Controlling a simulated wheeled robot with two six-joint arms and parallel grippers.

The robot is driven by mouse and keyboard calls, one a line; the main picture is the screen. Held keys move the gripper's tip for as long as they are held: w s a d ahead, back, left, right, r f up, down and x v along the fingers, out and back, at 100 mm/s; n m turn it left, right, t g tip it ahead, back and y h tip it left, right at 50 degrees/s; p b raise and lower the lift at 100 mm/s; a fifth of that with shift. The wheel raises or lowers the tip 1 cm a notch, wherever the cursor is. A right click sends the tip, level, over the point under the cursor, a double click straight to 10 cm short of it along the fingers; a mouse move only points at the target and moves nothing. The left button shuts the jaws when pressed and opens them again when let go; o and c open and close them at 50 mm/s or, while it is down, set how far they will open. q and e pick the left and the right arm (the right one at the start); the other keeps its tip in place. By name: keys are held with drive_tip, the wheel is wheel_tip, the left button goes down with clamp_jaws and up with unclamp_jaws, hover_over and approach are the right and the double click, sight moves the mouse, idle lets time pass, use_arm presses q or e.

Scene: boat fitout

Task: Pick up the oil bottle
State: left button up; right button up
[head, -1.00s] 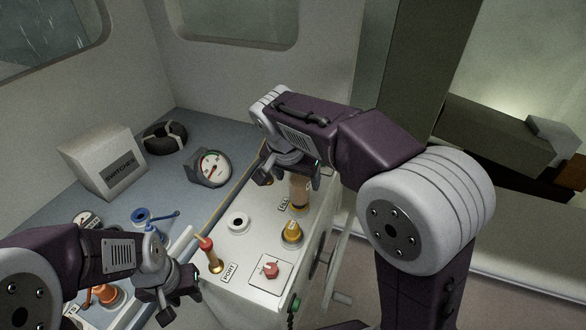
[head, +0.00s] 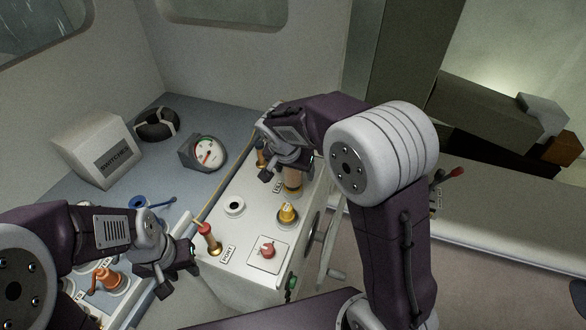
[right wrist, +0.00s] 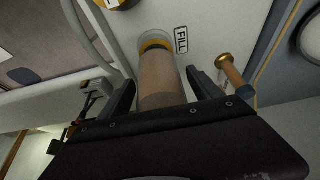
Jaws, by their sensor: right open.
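The oil bottle, a translucent brown cylinder (head: 293,183), stands on the pale console beside a FILL label, its upper part hidden behind my right gripper (head: 289,170). In the right wrist view the bottle (right wrist: 160,75) lies between the two open fingers of my right gripper (right wrist: 159,88), with a gold ring at its far end. A gap shows between the bottle and the right-hand finger; contact on the left is unclear. My left gripper (head: 178,279) is open and empty at the console's left edge, near the red-topped lever.
The console (head: 215,255) carries a red-topped PORT lever (head: 208,238), a white ring (head: 234,206), a yellow knob (head: 287,213) and a red knob (head: 267,250). A brass-ended lever (right wrist: 231,70) stands close to the right gripper. A gauge (head: 204,152) and switch box (head: 98,148) stand behind.

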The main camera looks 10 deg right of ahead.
drive_tip(key=shift+w+f, duration=0.1)
drive_tip(key=shift+f, duration=0.15)
drive_tip(key=shift+w, duration=0.15)
drive_tip(key=shift+c, duration=0.3)
clamp_jaws()
wheel_tip(320, 180, up, 5)
drive_tip(key=p, duration=0.3)
drive_tip(key=shift+p, duration=0.35)
drive_tip(key=shift+s+d+r, duration=0.2)
drive_tip(key=shift+s+d, duration=0.3)
drive_tip(key=shift+d, duration=0.25)
drive_tip(key=s+d+r+p, duration=0.2)
drive_tip(key=s+d+r, duration=0.3)
drive_tip(key=d, duration=0.3)
drive_tip(key=shift+s+r, duration=0.3)
drive_tip(key=shift+s, duration=0.15)
